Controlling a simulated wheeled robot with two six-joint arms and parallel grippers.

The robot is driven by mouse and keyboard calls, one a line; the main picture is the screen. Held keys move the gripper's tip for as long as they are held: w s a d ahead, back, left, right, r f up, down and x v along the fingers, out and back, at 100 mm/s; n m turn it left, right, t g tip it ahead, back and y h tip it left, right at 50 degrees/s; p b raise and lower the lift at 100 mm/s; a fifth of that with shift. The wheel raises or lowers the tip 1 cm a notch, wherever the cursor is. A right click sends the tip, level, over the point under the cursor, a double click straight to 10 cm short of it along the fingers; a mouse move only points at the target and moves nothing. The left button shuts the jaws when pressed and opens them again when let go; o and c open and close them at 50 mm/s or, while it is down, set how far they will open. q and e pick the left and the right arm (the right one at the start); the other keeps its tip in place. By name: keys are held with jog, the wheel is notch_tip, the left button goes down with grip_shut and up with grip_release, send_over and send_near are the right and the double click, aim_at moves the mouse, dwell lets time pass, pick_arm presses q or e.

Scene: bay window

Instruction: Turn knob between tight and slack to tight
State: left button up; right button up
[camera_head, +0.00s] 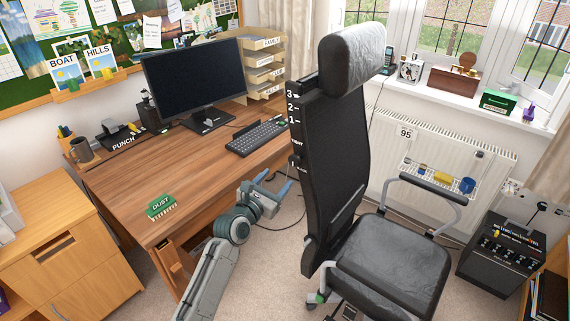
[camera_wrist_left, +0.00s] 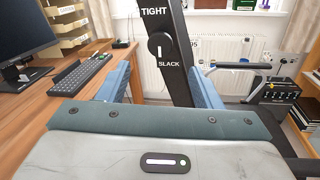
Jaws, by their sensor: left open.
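The black knob (camera_wrist_left: 160,43) is on the side edge of the office chair's backrest (camera_head: 336,150). In the left wrist view the TIGHT label stands above it and the SLACK label below it. In the head view the knob is small and seen nearly edge-on. My left gripper (camera_head: 275,181) is open and empty, left of the backrest and apart from it. In the left wrist view its blue fingers stand either side of the knob, which is farther off. My right gripper is not seen.
The wooden desk (camera_head: 186,201) with keyboard (camera_head: 257,137) and monitor (camera_head: 196,80) is left of my left arm. A green DUST block (camera_head: 161,207) lies near the desk's front edge. The chair seat (camera_head: 389,262) and armrest (camera_head: 432,188) are right of the backrest. A black panelled box (camera_head: 500,258) stands far right.

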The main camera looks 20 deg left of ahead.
aim_at(293, 162)
pick_arm(q)
jog(key=w, duration=0.3)
jog(key=w+d, duration=0.1)
jog(key=w, duration=0.2)
jog(key=w+d, duration=0.1)
jog(key=w, duration=0.3)
jog(key=shift+f, duration=0.1)
jog(key=c, duration=1)
jog(key=shift+b, duration=0.3)
